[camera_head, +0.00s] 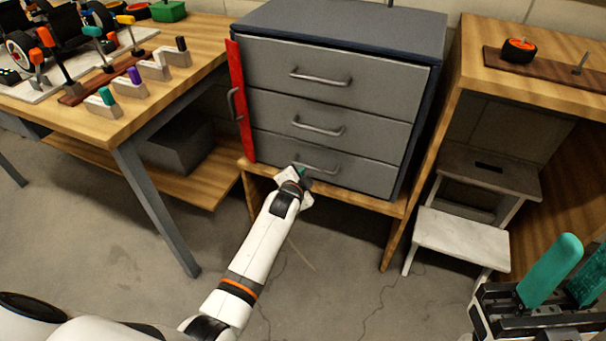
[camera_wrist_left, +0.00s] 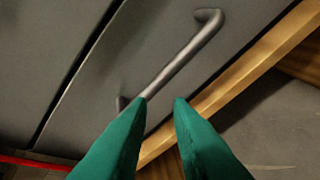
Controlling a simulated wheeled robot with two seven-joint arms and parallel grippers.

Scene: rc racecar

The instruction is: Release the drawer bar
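A red bar (camera_head: 239,110) stands upright along the left front edge of the grey drawer cabinet (camera_head: 345,28), with a dark handle (camera_head: 232,104) on its left side. A red strip of it shows in the left wrist view (camera_wrist_left: 35,161). My left gripper (camera_head: 303,172) is at the bottom drawer's handle (camera_head: 322,169), right of the bar's lower end. In the left wrist view its teal fingers (camera_wrist_left: 161,99) are apart with nothing between them; the handle (camera_wrist_left: 180,60) lies just beyond, overlapping the left fingertip. Contact cannot be told. My right gripper (camera_head: 587,250) is open and empty at the lower right.
The three drawers look shut. A workbench (camera_head: 203,45) with car parts and several coloured-handled tools stands at left. A wooden bench (camera_head: 540,88) with a wheel (camera_head: 519,50) and a step stool (camera_head: 462,238) are at right. The floor before the cabinet is open.

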